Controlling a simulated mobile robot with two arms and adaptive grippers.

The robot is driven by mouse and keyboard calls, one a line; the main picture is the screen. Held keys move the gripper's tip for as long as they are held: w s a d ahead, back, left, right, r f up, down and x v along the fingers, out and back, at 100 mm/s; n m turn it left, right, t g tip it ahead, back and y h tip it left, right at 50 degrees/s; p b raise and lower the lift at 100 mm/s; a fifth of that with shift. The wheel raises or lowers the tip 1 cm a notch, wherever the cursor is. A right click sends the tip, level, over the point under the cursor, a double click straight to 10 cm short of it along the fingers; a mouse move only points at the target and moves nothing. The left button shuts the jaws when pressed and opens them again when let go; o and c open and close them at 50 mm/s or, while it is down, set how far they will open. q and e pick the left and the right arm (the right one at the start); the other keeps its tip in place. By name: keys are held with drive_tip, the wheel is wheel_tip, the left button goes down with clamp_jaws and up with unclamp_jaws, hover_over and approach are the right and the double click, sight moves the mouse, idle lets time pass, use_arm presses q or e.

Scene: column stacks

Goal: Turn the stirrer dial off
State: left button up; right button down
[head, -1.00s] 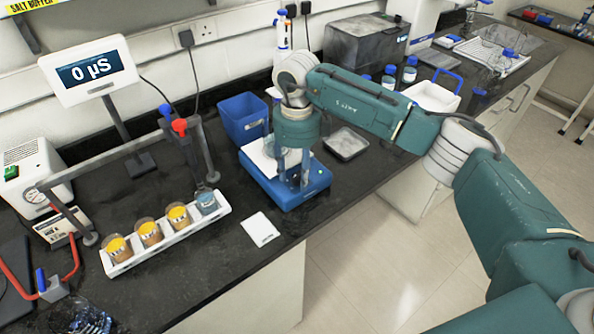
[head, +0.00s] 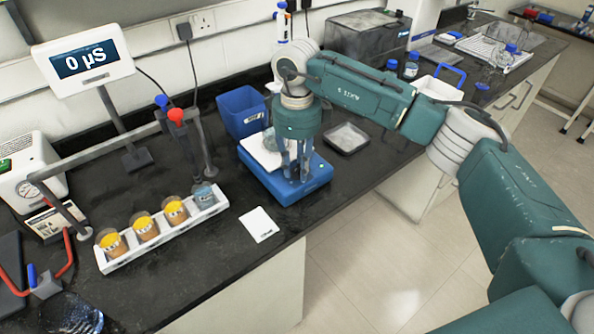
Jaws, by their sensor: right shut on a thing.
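The blue stirrer (head: 280,192) with a white top plate (head: 262,155) sits on the black bench near its front edge. My right gripper (head: 296,178) points straight down over the stirrer's right front part, with its fingertips at the blue housing. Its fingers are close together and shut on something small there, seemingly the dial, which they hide. A clear glass vessel (head: 270,138) stands on the white plate, partly behind the gripper. My left gripper is not in view.
A white rack (head: 160,240) with several beakers stands to the left, beside a white card (head: 259,224). A blue bin (head: 241,112) is behind the stirrer, and a metal tray (head: 347,139) is to its right.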

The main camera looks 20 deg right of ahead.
drive_tip(key=n+b, duration=0.2)
drive_tip(key=shift+f+n, duration=0.1)
drive_tip(key=shift+n, duration=0.3)
drive_tip(key=n+b, duration=0.1)
drive_tip(key=n, duration=0.1)
drive_tip(key=shift+n+b, duration=0.3)
drive_tip(key=shift+n, duration=0.1)
drive_tip(key=shift+n+b, duration=0.5)
drive_tip(key=shift+n, duration=0.7)
drive_tip(key=shift+r+n+b, duration=0.2)
drive_tip(key=shift+n+b, duration=0.2)
drive_tip(key=shift+n, duration=1)
drive_tip(key=c, duration=1.5)
unclamp_jaws()
drive_tip(key=shift+o, duration=0.2)
